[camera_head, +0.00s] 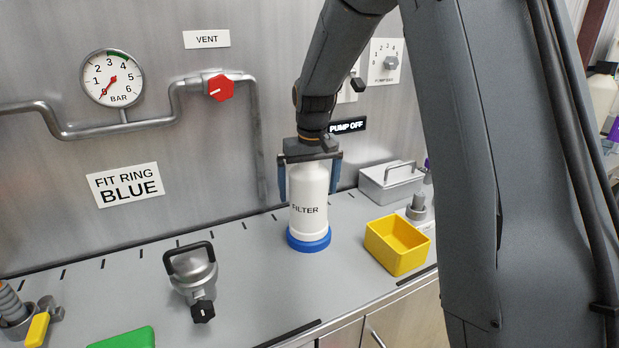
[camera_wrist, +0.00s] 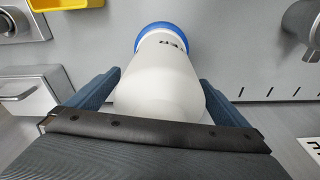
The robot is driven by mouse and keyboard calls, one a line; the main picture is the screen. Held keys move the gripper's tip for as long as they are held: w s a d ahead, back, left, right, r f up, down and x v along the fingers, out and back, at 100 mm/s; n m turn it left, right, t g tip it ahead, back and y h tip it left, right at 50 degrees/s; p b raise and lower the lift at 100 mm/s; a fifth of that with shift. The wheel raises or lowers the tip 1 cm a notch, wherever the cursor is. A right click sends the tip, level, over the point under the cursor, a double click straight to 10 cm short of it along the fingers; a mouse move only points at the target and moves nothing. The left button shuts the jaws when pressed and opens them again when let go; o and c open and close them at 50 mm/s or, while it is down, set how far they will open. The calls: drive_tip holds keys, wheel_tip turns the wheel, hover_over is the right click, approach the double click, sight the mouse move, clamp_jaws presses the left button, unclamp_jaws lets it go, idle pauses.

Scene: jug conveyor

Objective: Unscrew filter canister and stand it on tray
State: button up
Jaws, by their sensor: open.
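The white filter canister (camera_head: 308,190), lettered FILTER, stands upright on the grey counter with a blue ring or base (camera_head: 309,240) around its bottom. My gripper (camera_head: 308,186) is over it from above, with one blue-grey finger on each side of the canister's upper body. In the wrist view the canister (camera_wrist: 160,75) lies between the spread fingers (camera_wrist: 160,88), with gaps visible near the tips. The gripper is open. A yellow open tray-like box (camera_head: 398,246) stands to the right; its edge also shows in the wrist view (camera_wrist: 65,4).
A metal handled vessel with a black knob (camera_head: 192,275) stands front left, and a green item (camera_head: 125,338) at the front edge. A lidded metal box (camera_head: 388,184) is behind right. The wall holds a gauge (camera_head: 112,77), red valve (camera_head: 220,88) and PUMP OFF display (camera_head: 347,126).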

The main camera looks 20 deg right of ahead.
sight(309, 177)
drive_tip(key=shift+f, duration=0.1)
drive_tip(key=c, duration=1.4)
drive_tip(key=shift+n+p, duration=0.35)
drive_tip(key=shift+n, duration=0.55)
drive_tip(key=shift+r, duration=0.3)
drive_tip(key=shift+r+p, duration=0.35)
drive_tip(key=shift+p, duration=0.05)
drive_tip(key=shift+r+p, duration=0.7)
drive_tip(key=shift+r, duration=0.25)
